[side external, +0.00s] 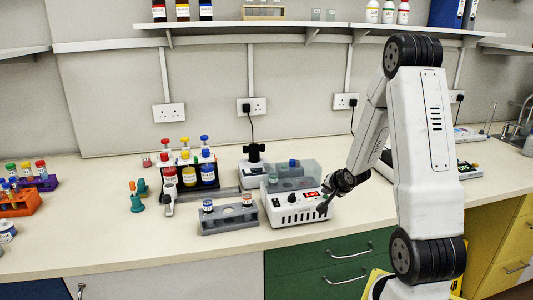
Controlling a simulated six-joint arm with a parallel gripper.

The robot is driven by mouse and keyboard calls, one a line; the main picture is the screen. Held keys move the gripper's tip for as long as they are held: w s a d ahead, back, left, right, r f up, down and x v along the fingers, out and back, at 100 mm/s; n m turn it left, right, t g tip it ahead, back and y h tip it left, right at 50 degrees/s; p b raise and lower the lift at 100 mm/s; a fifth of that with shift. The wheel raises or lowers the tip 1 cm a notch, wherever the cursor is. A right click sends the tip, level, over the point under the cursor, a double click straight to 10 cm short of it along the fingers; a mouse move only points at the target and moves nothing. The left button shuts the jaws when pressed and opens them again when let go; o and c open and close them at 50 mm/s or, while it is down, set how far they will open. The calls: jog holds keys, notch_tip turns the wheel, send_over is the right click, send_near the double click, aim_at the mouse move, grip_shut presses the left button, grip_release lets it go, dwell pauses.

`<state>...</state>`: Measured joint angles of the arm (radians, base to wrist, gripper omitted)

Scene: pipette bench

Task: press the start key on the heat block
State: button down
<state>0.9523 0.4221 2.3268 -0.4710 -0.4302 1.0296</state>
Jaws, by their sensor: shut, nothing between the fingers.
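The heat block (293,213) is a white box near the front of the bench, with a small red lit display and a dark knob on its sloped front panel. A grey, see-through lid or block section stands behind the panel. My gripper (322,209) is shut and empty, with its dark fingertips at the right part of the front panel. I cannot tell whether the tips touch the panel. The start key is not distinguishable, being too small or behind the fingers.
A grey rack (228,219) with vials stands just left of the heat block. A pipette (168,197), a stand of coloured bottles (188,176) and orange (20,204) and purple racks lie further left. A shelf (280,27) runs above. The bench front edge is close.

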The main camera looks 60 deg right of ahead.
aim_at(326, 197)
jog(key=shift+r, duration=0.45)
jog(key=shift+r, duration=2.5)
jog(key=shift+w+a, duration=0.25)
jog(key=shift+a, duration=0.15)
jog(key=a+f+n+g+y, duration=0.1)
jog(key=a+n, duration=0.7)
jog(key=a, duration=0.8)
jog(key=a+f+n+g+y, duration=0.2)
jog(key=a+n, duration=0.6)
jog(key=a, duration=0.9)
jog(key=g+y, duration=0.1)
jog(key=y, duration=0.1)
jog(key=shift+s+f+n+g+y, duration=0.2)
jog(key=shift+n+g+y, duration=0.1)
jog(key=shift+n+y, duration=0.1)
